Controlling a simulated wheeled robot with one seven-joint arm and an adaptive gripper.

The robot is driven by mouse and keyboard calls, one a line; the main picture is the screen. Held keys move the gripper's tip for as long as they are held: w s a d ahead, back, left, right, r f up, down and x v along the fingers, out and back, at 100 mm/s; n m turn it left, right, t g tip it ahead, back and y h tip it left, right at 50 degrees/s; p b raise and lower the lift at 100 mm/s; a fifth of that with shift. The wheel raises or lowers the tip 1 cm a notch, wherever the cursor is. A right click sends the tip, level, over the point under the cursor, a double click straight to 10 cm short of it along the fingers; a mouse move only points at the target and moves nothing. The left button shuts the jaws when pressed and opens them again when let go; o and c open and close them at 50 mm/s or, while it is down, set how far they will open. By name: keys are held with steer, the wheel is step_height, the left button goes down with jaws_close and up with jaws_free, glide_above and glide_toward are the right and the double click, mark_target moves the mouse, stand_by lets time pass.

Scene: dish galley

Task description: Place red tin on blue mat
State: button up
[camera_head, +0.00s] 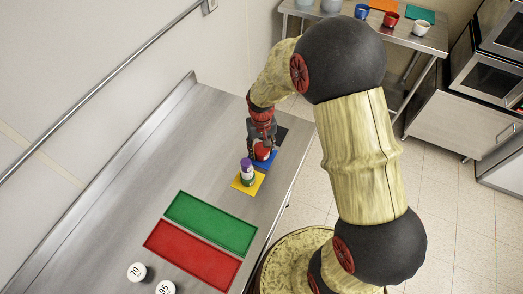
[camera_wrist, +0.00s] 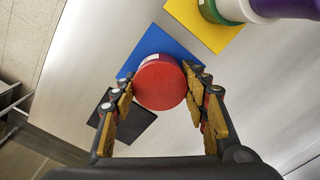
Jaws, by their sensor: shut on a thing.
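The red tin (camera_wrist: 160,84) is between the two fingers of my gripper (camera_wrist: 161,108) in the wrist view, and the fingers are shut on it. In the head view the red tin (camera_head: 262,152) shows just under my gripper (camera_head: 262,138). The blue mat (camera_wrist: 146,46) lies beneath and behind the tin in the wrist view, partly covered by it. In the head view the blue mat (camera_head: 270,161) is mostly hidden by the gripper and tin. I cannot tell whether the tin touches the mat or hangs just above it.
A yellow mat (camera_head: 257,182) close by bears a stack with a purple top (camera_head: 246,164). A black mat (camera_wrist: 131,128) lies on the other side. Green (camera_head: 212,222) and red (camera_head: 190,255) trays and white numbered lids (camera_head: 137,272) are nearer. The steel counter's left is clear.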

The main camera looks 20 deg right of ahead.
steer(key=shift+f, duration=0.25)
steer(key=shift+f, duration=0.1)
steer(key=o, duration=1.2)
steer(key=shift+o, duration=0.5)
step_height(320, 180, up, 13)
steer(key=p, duration=0.2)
step_height(320, 180, up, 15)
steer(key=t, duration=0.3)
glide_above(262, 148)
steer(key=s, duration=0.9)
steer(key=s+r+n+t, duration=0.1)
steer(key=s+r, duration=0.4)
steer(key=s, duration=0.6)
steer(key=shift+s+r+t, duration=0.25)
steer(key=shift+s+t, duration=0.1)
steer(key=shift+t, duration=0.45)
